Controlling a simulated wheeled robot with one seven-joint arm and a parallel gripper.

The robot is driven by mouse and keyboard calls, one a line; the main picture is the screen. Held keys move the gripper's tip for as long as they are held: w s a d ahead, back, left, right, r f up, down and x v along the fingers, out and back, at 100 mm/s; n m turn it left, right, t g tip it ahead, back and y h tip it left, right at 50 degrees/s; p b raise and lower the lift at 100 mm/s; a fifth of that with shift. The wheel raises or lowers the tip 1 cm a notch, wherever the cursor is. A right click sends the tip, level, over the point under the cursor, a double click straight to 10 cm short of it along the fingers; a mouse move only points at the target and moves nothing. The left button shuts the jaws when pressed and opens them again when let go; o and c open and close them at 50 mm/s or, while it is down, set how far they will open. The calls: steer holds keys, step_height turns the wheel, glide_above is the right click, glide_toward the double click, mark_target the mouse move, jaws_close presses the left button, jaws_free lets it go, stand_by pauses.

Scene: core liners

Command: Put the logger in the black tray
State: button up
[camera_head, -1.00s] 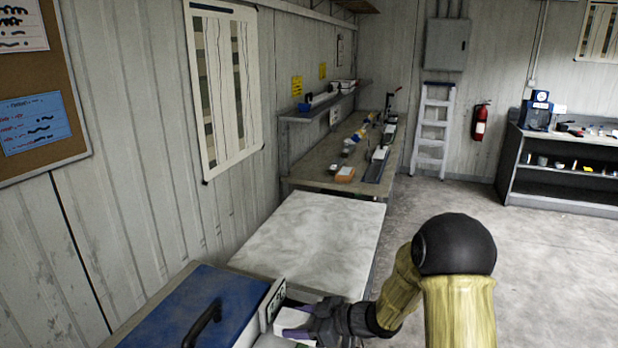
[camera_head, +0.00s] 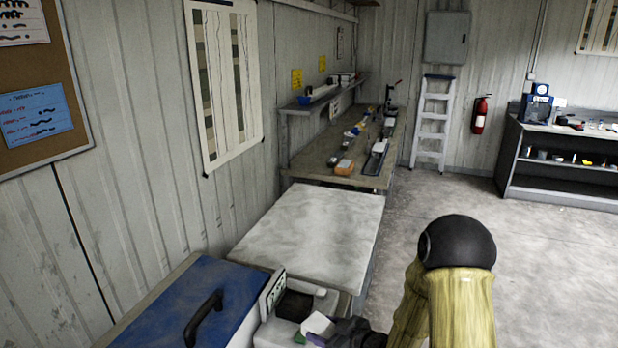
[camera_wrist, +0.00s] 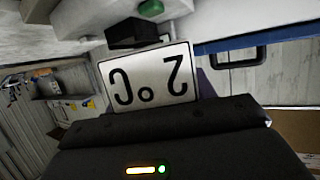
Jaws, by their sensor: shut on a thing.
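My gripper (camera_head: 316,338) is at the bottom of the head view, shut on a small white block, which I take to be the logger (camera_head: 318,323). In the wrist view the logger (camera_wrist: 150,80) shows a pale face with large dark "2°C" characters, upside down. A purple finger edge shows beside it. My gripper holds it near a pale unit with a green button (camera_wrist: 150,7). A long dark tray-like thing (camera_head: 376,163) lies on the far bench; I cannot tell for sure that it is the black tray.
A blue-lidded chest (camera_head: 185,305) with a black handle stands at the lower left. Beyond it is a bare pale worktop (camera_head: 310,225). The far bench (camera_head: 322,172) holds an orange-sided box (camera_head: 344,168) and several tools. Open floor lies to the right.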

steer(key=d+f+m+t+h, duration=0.4)
steer(key=d+f+m+h, duration=0.5)
steer(key=d+f+h, duration=0.1)
steer(key=shift+s+d+f, duration=0.2)
steer(key=shift+d+f, duration=0.3)
steer(key=shift+f, duration=0.35)
steer(key=shift+d, duration=0.1)
steer(key=s+f, duration=0.4)
steer(key=f, duration=0.1)
steer(key=shift+s+f, duration=0.2)
